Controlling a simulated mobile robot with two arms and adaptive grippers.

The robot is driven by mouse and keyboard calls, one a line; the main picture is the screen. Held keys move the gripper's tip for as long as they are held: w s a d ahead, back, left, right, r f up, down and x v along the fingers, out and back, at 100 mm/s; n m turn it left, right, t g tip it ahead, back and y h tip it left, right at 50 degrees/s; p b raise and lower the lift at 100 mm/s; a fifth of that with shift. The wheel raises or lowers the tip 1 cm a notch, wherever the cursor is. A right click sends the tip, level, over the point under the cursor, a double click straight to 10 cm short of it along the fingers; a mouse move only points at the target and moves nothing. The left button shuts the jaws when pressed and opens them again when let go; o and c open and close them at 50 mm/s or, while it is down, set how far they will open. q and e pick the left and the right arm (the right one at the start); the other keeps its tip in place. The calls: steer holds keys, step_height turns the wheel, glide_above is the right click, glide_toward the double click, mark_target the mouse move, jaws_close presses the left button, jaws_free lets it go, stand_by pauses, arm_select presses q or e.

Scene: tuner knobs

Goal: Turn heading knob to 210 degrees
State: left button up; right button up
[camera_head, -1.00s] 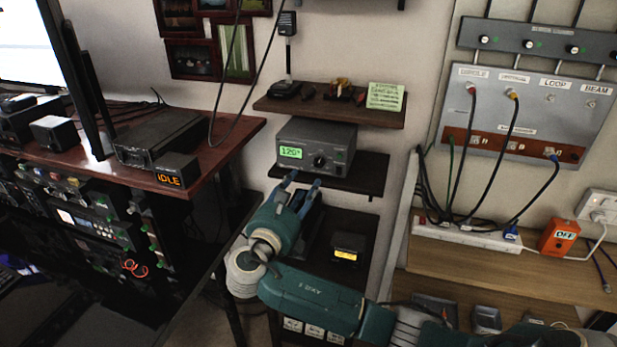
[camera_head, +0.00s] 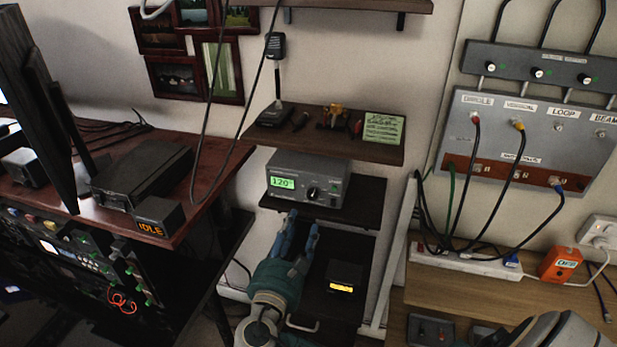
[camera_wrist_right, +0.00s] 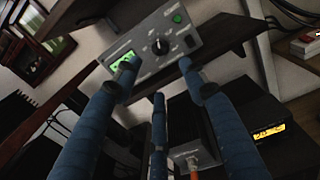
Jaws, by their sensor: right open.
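The heading controller (camera_head: 308,183) is a grey box on a dark shelf, with a green display reading about 120 degrees. Its round dark heading knob (camera_head: 313,193) sits right of the display. In the right wrist view the knob (camera_wrist_right: 160,46) shows beyond the fingertips, with the green display to its left. My right gripper (camera_head: 301,220) is below and in front of the box, its blue fingers apart and pointing up toward it. In the right wrist view the gripper (camera_wrist_right: 158,78) is open and empty, apart from the knob. My left gripper is not in view.
The controller's shelf (camera_head: 360,212) juts out below it. Another shelf (camera_head: 300,134) above holds small items and a green note. A small box with an amber display (camera_head: 345,278) stands lower down. A desk edge (camera_head: 215,170) is at left; cables hang at right.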

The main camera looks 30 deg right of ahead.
mark_target(312, 197)
steer(key=x, duration=0.2)
steer(key=p+x, duration=0.1)
steer(key=x, duration=0.1)
steer(key=r+p+x, duration=0.1)
steer(key=x, duration=0.2)
steer(key=shift+s+d, duration=0.15)
steer(key=shift+d, duration=0.1)
steer(key=shift+p+x, duration=0.3)
steer(key=shift+x, duration=0.8)
steer(key=shift+w+d+f+m, duration=0.15)
steer(key=shift+w+m, duration=0.1)
steer(key=shift+m, duration=0.05)
steer(key=shift+c, duration=0.3)
jaws_close()
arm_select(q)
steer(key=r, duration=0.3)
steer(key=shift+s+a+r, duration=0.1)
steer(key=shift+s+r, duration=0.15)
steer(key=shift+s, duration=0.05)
arm_select(e)
steer(key=shift+f, duration=0.1)
